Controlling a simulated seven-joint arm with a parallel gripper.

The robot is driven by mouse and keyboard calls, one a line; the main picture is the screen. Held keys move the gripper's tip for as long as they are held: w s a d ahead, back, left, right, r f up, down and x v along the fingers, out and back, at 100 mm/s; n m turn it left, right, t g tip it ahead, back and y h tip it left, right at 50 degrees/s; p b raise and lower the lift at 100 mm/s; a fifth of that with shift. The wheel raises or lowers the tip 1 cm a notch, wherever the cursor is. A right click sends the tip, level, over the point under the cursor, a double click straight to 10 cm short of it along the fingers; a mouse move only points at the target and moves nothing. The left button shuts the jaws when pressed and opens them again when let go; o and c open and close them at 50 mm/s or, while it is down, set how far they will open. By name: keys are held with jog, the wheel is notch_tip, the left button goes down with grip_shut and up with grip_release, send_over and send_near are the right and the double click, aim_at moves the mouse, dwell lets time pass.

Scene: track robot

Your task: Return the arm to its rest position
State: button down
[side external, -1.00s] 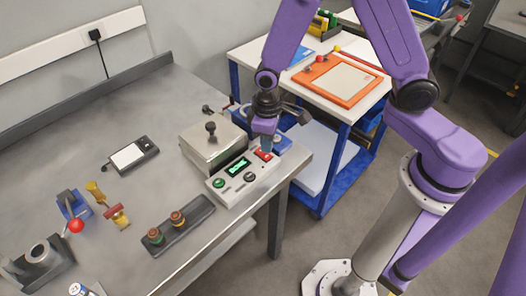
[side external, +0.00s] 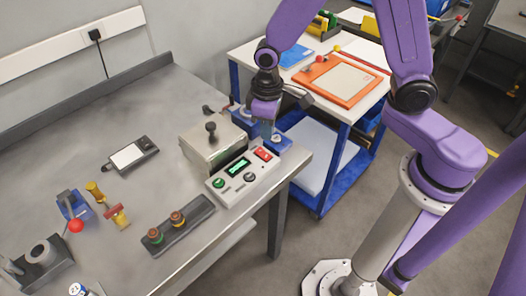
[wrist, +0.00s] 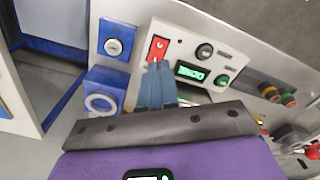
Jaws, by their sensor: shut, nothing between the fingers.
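My purple arm ends in my gripper (side external: 267,128), which is above the right end of the metal bench. Its blue-grey fingers (wrist: 157,84) are shut with nothing between them. In the wrist view the fingertips overlap the lower edge of the red rocker switch (wrist: 158,48) on a grey control box. In the side view the fingers are over the control box (side external: 232,194) near its red switch (side external: 263,154), apparently just above it. The box has a lit green display (side external: 238,166) and round green and black knobs.
A metal box with a black knob (side external: 211,128) stands close beside the control box. A blue unit (side external: 279,143) is right behind it. A tray with two buttons (side external: 178,224), a handheld meter (side external: 131,157) and a red-knobbed lever (side external: 75,225) lie left. A white-topped cart (side external: 300,75) stands behind.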

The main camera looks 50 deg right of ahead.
jog(key=s+d+r+n, duration=0.3)
jog(key=s+r, duration=0.2)
jog(key=s, duration=0.5)
jog(key=s+d+r+n, duration=0.3)
jog(key=s+r, duration=0.3)
jog(key=s, duration=0.4)
jog(key=shift+s+d+r+n, duration=0.2)
jog(key=shift+d+n, duration=0.1)
jog(key=shift+d, duration=0.45)
